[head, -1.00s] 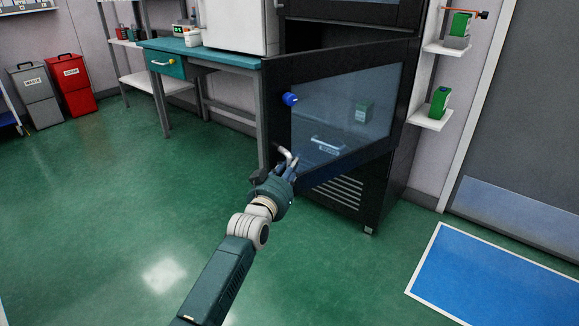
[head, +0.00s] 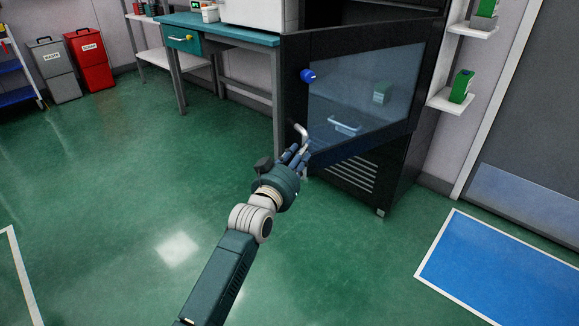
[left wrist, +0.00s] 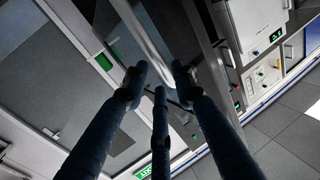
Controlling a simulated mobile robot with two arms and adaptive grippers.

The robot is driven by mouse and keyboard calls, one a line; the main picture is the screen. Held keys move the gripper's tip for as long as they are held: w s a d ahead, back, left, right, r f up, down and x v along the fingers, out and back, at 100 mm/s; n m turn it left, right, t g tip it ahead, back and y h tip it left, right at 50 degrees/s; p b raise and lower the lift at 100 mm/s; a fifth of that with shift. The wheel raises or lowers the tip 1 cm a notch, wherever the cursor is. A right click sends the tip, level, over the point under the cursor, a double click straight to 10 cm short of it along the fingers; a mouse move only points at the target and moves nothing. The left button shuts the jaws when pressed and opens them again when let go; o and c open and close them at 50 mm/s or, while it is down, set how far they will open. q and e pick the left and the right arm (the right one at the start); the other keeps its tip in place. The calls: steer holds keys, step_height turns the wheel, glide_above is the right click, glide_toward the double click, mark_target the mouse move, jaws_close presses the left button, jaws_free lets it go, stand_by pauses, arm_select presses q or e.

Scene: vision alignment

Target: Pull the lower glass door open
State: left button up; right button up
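The lower glass door (head: 365,85) of the black cabinet has a dark frame and a blue knob (head: 307,75) at upper left. It stands partly open, its left edge swung out from the cabinet. Its pale bar handle (head: 301,132) is low on that left side. My left gripper (head: 297,153) is just below and in front of the handle, its fingers pointing at it. In the left wrist view the fingers (left wrist: 160,80) are spread, and the handle bar (left wrist: 152,45) lies beyond and between the tips. I cannot tell whether they touch. My right gripper is not in view.
A teal-topped bench (head: 225,30) stands left of the cabinet. Grey (head: 55,70) and red (head: 90,60) bins stand at the far left. Wall shelves (head: 452,100) hold green boxes on the right. A blue floor mat (head: 500,270) lies at lower right. Green floor is clear at left.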

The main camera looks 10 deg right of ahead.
arm_select(q)
steer(key=v, duration=0.7)
steer(key=shift+s+a, duration=0.2)
steer(key=shift+a, duration=0.05)
